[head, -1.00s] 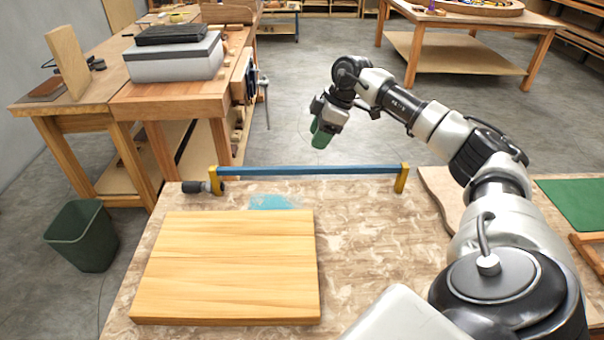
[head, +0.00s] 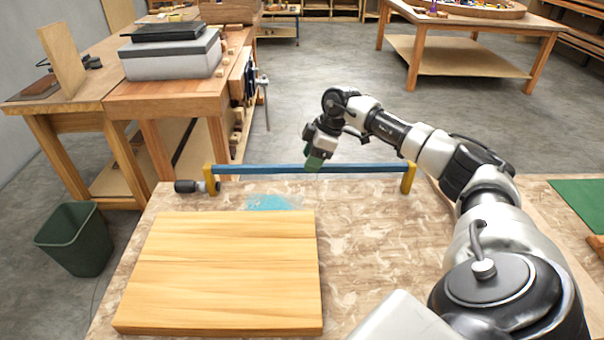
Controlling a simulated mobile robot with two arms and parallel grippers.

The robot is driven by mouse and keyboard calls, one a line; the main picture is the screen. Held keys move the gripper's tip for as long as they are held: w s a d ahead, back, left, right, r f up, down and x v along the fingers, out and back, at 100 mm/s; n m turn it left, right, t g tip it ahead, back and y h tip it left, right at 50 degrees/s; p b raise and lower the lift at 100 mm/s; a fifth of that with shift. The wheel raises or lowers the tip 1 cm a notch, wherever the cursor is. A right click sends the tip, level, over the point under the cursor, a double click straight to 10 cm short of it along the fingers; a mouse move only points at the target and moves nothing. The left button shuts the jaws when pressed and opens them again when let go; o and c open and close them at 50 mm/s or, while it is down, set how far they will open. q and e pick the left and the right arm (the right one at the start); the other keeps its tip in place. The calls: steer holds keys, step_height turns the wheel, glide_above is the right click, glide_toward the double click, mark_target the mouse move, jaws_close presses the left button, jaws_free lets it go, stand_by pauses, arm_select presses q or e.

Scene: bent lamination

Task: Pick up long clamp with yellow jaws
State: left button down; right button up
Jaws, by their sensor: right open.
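The long clamp (head: 260,170) has a blue bar, yellow jaws at both ends and a dark handle at its left end. It lies along the far edge of the patterned worktable (head: 370,240). My right gripper (head: 314,163) has green fingers pointing down. It is open at the middle of the blue bar and overlaps it in the picture. I cannot tell whether the fingers touch the bar or straddle it. My left gripper is not in view.
A glued wooden panel (head: 225,270) lies on the worktable in front of the clamp, with a blue patch (head: 270,202) between them. A green bin (head: 75,240) stands on the floor at left. A wooden workbench (head: 170,100) with a grey box stands beyond.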

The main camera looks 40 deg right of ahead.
steer(key=x, duration=0.4)
steer(key=shift+d+f, duration=0.1)
steer(key=shift+f, duration=0.2)
steer(key=shift+c, duration=0.2)
jaws_close()
steer(key=shift+r, duration=0.1)
